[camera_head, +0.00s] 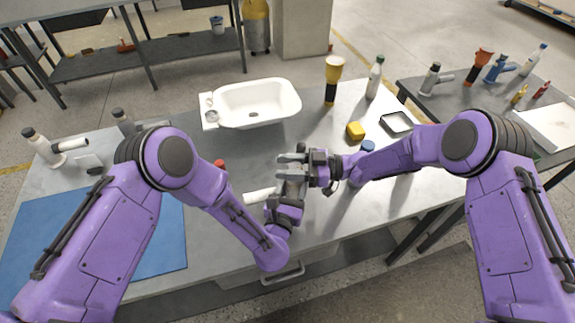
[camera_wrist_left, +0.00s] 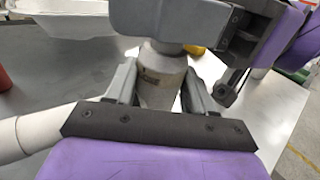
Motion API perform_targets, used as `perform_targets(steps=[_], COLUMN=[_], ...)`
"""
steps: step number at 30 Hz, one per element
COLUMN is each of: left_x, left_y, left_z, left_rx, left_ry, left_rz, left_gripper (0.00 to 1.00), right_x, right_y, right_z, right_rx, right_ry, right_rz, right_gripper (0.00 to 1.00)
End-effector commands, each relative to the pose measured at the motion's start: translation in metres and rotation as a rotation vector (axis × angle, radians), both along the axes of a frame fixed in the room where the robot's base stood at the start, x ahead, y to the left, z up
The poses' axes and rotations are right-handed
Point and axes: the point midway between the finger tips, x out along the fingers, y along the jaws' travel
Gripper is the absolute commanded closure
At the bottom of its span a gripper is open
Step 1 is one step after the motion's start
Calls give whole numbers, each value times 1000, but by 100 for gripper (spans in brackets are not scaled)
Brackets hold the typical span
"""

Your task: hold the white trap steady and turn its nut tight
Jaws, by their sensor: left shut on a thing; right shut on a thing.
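The white trap shows in the head view as a pale pipe (camera_head: 260,195) sticking out to the left from between my grippers. In the left wrist view its upright body (camera_wrist_left: 160,82) stands between my left fingers, with the pipe (camera_wrist_left: 14,138) at the left. My left gripper (camera_head: 289,190) is shut on the body; its fingers also show in the wrist view (camera_wrist_left: 160,92). My right gripper (camera_head: 293,162) comes in from the right just above and is shut around the trap's top. The nut is mostly hidden behind the right gripper's grey fingers (camera_wrist_left: 155,18).
A white basin (camera_head: 291,101) lies behind the grippers. A yellow block (camera_head: 355,130), a black-rimmed tray (camera_head: 396,123) and a yellow-topped part (camera_head: 332,80) stand to the right. A red-topped item (camera_head: 220,167) is close at left. A blue mat (camera_head: 160,235) covers the left front.

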Motion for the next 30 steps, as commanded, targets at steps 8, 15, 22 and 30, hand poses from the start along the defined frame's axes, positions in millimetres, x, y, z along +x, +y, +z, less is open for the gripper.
perform_targets(steps=[8,15,22,30], left_x=[0,0,0,0], left_y=[0,0,0,0], left_z=[-1,-1,-1,-1], left_rx=[2,2,2,2], left_ry=[1,1,1,0], left_rz=[-1,0,0,0], left_gripper=[82,82,82,82], right_x=[0,0,0,-1], right_y=[0,0,-5,-66], right_z=[1,0,0,0], right_rx=[1,1,0,0], right_ry=[-1,0,0,0], right_rz=[0,0,-2,-4], right_gripper=[87,35,35,35])
